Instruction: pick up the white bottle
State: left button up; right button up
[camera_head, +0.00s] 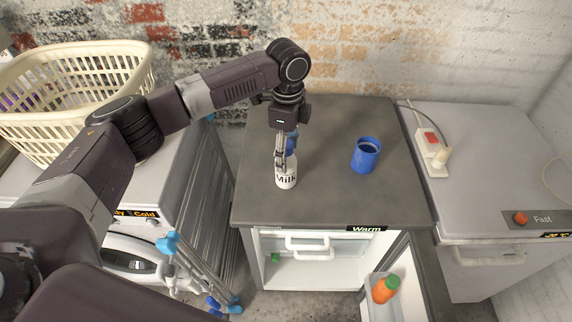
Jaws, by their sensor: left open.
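The white bottle (286,179), marked "Milk", stands upright on the dark grey counter top (330,195), left of its middle. My left gripper (282,158) points down from above at the bottle's upper part and covers much of it. Its jaws are open. A blue part shows beside the fingers; I cannot tell whether it belongs to the bottle. I cannot tell whether the fingers touch the bottle. My right gripper is not in view.
A blue cup-like container (366,155) stands to the right on the counter. Below, an open fridge holds an orange bottle (385,289) in its door. A power strip (432,150) lies on the grey appliance at right. A cream laundry basket (75,90) is at left.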

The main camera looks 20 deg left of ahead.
pick_arm(q)
jog(key=shift+r, duration=0.1)
grip_shut()
dwell(0.3)
